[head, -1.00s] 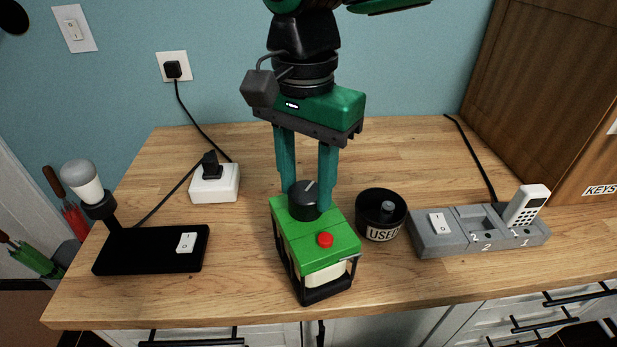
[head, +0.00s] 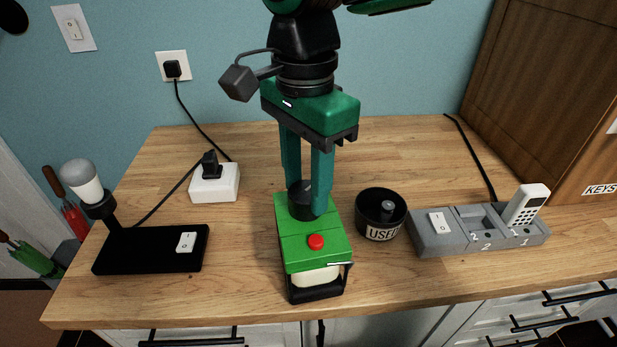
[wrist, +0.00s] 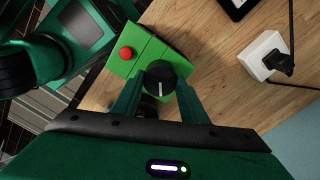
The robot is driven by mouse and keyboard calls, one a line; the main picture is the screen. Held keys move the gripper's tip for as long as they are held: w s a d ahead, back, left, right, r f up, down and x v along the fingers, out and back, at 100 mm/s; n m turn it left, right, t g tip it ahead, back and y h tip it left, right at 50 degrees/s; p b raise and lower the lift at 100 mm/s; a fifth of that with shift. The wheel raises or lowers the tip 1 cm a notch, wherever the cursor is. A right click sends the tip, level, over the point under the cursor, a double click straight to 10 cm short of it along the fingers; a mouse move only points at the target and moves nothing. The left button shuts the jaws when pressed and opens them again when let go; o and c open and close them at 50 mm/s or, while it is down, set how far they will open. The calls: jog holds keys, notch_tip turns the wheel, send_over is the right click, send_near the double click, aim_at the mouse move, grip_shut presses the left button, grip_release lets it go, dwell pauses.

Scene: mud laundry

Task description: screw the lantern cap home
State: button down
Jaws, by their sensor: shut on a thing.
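The lantern (head: 312,248) stands upright on the wooden counter, with a green top, a red button (head: 316,242) and a dark frame around a pale body. Its round black cap (head: 297,203) sits at the back of the green top. My gripper (head: 308,203) points down from above and is shut on the cap, one finger on each side. In the wrist view the cap (wrist: 159,80) lies between the fingertips and shows a pale line on its top. The seam under the cap is hidden.
A black round holder marked USED (head: 381,216) stands close right of the lantern. A grey charging dock (head: 450,240) with a white handset is farther right. A black lamp base (head: 150,250) and a white socket box (head: 215,184) stand left. The counter's front edge is near the lantern.

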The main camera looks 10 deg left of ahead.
jog(key=shift+f, duration=0.1)
jog(key=shift+m, duration=1.5)
jog(key=shift+m, duration=1.5)
jog(key=c, duration=1)
grip_release()
jog(key=shift+c, duration=0.2)
jog(key=c, duration=0.4)
